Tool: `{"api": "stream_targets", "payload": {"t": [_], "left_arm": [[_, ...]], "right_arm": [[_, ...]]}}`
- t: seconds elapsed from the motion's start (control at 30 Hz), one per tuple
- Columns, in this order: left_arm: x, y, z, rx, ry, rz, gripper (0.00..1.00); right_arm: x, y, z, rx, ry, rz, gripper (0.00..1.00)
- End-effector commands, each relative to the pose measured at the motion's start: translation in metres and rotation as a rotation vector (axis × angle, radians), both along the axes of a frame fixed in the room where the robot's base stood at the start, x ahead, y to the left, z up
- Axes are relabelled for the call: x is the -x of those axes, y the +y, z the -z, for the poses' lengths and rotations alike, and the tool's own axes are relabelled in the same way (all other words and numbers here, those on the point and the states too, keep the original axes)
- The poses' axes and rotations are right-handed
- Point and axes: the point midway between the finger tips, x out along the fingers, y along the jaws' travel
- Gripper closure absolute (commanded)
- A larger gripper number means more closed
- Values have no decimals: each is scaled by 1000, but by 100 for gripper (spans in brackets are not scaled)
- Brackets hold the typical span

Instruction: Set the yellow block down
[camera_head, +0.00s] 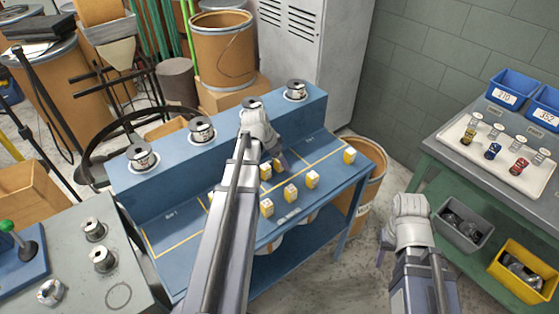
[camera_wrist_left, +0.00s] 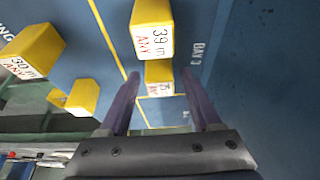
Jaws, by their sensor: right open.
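Several yellow blocks with white label faces stand on the blue bench (camera_head: 185,262). In the left wrist view, a yellow block marked 39 m ANY (camera_wrist_left: 153,28) is ahead of the fingertips. Another yellow block (camera_wrist_left: 158,73) shows between the fingers with a gap on each side. My left gripper (camera_wrist_left: 162,74) is open and empty; in the head view its fingers (camera_head: 281,160) are over the block area, partly hidden by my arm. A block marked 30 m ANY (camera_wrist_left: 30,52) is at the left. My right gripper (camera_head: 380,258) is open, right of the bench.
Spools (camera_head: 202,130) stand along the bench's raised back ledge. Yellow lines mark bays on the bench top. A grey table (camera_head: 125,270) with metal parts is at left. A yellow block (camera_head: 348,155) stands near the bench's right end.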

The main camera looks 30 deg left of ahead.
Motion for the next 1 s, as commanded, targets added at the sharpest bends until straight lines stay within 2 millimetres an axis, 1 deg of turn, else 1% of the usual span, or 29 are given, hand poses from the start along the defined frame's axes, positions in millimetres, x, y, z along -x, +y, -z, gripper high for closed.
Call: {"api": "stream_targets", "payload": {"t": [0.27,0.47,0.67,1.0], "left_arm": [[0,0,-1,0,0,0,34],[1,0,-9,0,0,0,34],[8,3,-29,0,0,-1,34],[27,11,-80,0,0,-1,34]], "right_arm": [[0,0,-1,0,0,0,50],[0,0,-9,0,0,0,50],[0,0,-29,0,0,0,50],[0,0,-80,0,0,0,50]]}}
